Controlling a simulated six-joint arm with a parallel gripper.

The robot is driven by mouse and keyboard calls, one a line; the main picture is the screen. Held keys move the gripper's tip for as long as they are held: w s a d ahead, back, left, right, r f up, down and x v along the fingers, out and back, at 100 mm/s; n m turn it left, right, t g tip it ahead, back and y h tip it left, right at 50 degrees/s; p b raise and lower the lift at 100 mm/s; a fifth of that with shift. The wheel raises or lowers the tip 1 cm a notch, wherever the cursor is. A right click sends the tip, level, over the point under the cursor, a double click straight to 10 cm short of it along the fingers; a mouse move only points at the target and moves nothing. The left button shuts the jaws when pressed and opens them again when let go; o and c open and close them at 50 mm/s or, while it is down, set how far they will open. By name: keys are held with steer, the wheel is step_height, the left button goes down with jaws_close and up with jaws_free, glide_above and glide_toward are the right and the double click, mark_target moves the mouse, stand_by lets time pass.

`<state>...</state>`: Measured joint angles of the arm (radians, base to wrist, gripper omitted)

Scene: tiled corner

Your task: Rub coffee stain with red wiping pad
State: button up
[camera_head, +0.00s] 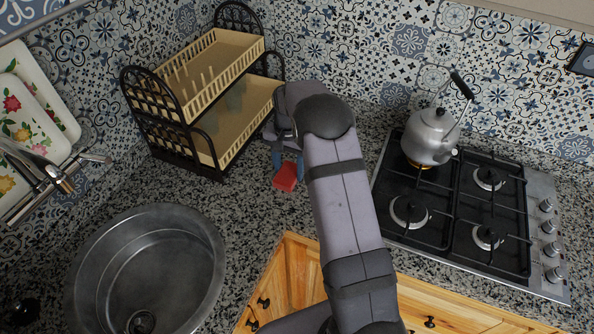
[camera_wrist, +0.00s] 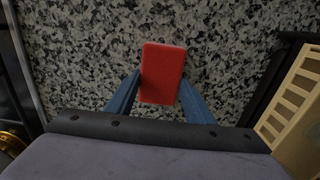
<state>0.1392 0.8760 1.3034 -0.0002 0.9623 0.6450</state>
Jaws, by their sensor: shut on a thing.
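The red wiping pad (camera_head: 287,176) is at the granite counter between the dish rack and the stove. My gripper (camera_head: 288,163) is shut on the pad from above, and my arm hides part of the counter behind it. In the wrist view the red pad (camera_wrist: 162,73) sits between the two blue fingers of my gripper (camera_wrist: 160,95). I cannot tell whether the pad touches the counter. No coffee stain can be made out on the speckled granite in either view.
A two-tier dish rack (camera_head: 195,100) stands at the back left. A round metal sink (camera_head: 150,270) is at the front left. A gas stove (camera_head: 465,215) with a kettle (camera_head: 430,136) is on the right. Bare granite (camera_head: 225,205) lies between sink and rack.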

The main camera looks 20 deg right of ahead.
steer(key=shift+w+d+p, duration=0.35)
steer(key=shift+w+d, duration=0.15)
steer(key=shift+w, duration=0.1)
steer(key=shift+d, duration=0.35)
steer(key=shift+s+d, duration=4.5)
steer(key=shift+s, duration=0.05)
step_height(320, 180, up, 8)
steer(key=p, duration=0.6)
